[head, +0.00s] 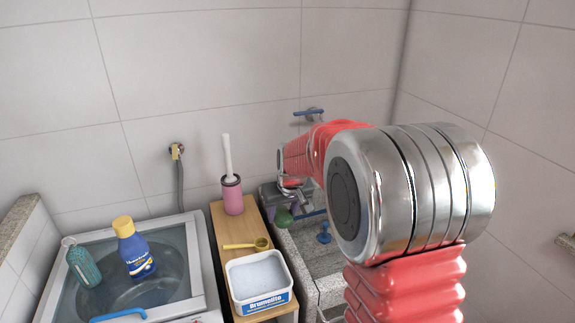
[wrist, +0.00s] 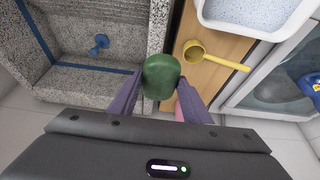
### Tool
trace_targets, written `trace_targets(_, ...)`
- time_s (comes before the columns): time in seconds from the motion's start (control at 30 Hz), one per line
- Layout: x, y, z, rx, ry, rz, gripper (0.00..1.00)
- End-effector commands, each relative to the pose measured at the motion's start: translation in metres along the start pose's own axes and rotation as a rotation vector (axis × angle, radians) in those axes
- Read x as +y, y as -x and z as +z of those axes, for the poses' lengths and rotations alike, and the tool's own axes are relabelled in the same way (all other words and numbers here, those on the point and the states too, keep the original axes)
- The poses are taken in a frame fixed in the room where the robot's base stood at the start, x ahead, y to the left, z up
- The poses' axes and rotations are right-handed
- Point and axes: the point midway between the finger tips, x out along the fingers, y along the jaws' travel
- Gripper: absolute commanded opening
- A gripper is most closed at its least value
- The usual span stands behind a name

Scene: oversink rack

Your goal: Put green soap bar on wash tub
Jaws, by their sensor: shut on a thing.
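The green soap bar (wrist: 161,76) is held between the purple fingers of my gripper (wrist: 160,98) in the wrist view. In the head view my gripper is small and partly hidden behind my arm, with the green soap (head: 284,218) just below it. The wash tub is the speckled grey stone basin (head: 330,286), right of the wooden shelf; it also shows at left in the wrist view (wrist: 85,83). The soap appears over the tub's edge beside the shelf in the wrist view; its height above it is unclear.
A wooden shelf (head: 219,216) holds a white box of powder (head: 259,283), a yellow scoop (head: 246,245) and a pink brush holder (head: 232,195). Left is a washing machine (head: 190,262) with two bottles on it. A blue object (head: 323,236) is in the tub. A blue-handled tap (head: 308,112) is on the wall.

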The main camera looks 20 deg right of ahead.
Motion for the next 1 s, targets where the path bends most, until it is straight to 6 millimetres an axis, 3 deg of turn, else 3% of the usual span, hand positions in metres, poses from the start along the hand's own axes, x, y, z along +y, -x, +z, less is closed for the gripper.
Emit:
trace_targets(0.17,0.006,-0.004,-0.018,0.0,-0.002,0.001,0.16)
trace_targets(0.6,0.035,-0.027,-0.111,0.001,-0.005,0.001,0.16)
trace_targets(1.0,0.064,-0.052,-0.177,0.002,-0.006,0.002,0.16)
